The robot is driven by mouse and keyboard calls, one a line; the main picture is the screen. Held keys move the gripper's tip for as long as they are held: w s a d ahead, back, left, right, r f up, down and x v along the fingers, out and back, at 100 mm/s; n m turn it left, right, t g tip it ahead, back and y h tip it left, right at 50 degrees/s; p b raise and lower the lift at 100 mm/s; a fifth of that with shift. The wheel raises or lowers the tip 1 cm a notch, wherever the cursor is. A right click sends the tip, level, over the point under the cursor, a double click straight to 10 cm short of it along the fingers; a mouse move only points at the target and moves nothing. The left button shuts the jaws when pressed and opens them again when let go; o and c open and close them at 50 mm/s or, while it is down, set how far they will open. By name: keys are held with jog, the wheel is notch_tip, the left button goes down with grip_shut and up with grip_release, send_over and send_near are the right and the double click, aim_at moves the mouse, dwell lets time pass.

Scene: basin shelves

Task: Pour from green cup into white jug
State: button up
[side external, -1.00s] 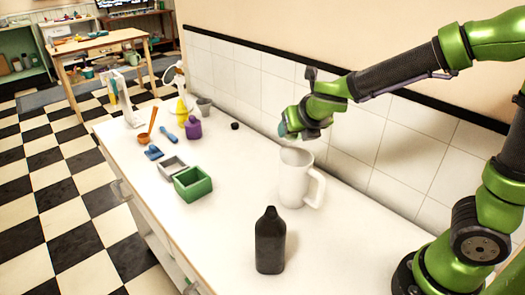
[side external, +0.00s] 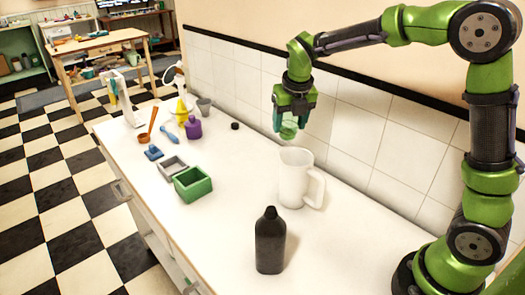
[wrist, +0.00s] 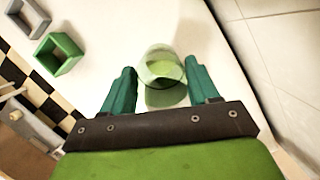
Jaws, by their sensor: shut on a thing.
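My gripper (side external: 291,116) points down and is shut on the translucent green cup (side external: 288,132). The cup looks about upright and is held above the white jug (side external: 293,185), near its rim in the picture. In the wrist view the cup (wrist: 163,64) sits between the two green fingers, with a brighter green area inside; I cannot tell whether that is contents. The white jug stands upright on the counter with its handle to the right. Its inside is mostly hidden, and I cannot make it out in the wrist view.
A black bottle (side external: 270,243) stands in front of the jug on the white counter (side external: 225,235). A green box (side external: 193,186), a grey box (side external: 172,167), a purple pot (side external: 193,128) and utensils lie to the left. The tiled wall (side external: 345,140) is close behind.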

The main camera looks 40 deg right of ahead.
aim_at(286, 124)
jog(key=shift+w+d+f+g+y, duration=0.2)
jog(key=shift+w+f+g, duration=0.1)
jog(key=shift+f, duration=0.1)
jog(key=shift+w+d+f+g+y, duration=0.2)
jog(key=shift+w+f+g, duration=0.1)
jog(key=shift+f, duration=0.1)
jog(key=shift+w+d+f+g+y, duration=0.15)
jog(key=shift+w+f+g, duration=0.1)
jog(key=shift+f, duration=0.25)
jog(key=shift+w+f+g+y, duration=0.15)
jog(key=shift+f+g, duration=0.15)
jog(key=shift+f, duration=0.2)
jog(key=shift+w+d+f+g+y, duration=0.1)
jog(key=shift+w+f+g, duration=0.15)
jog(key=shift+f, duration=0.25)
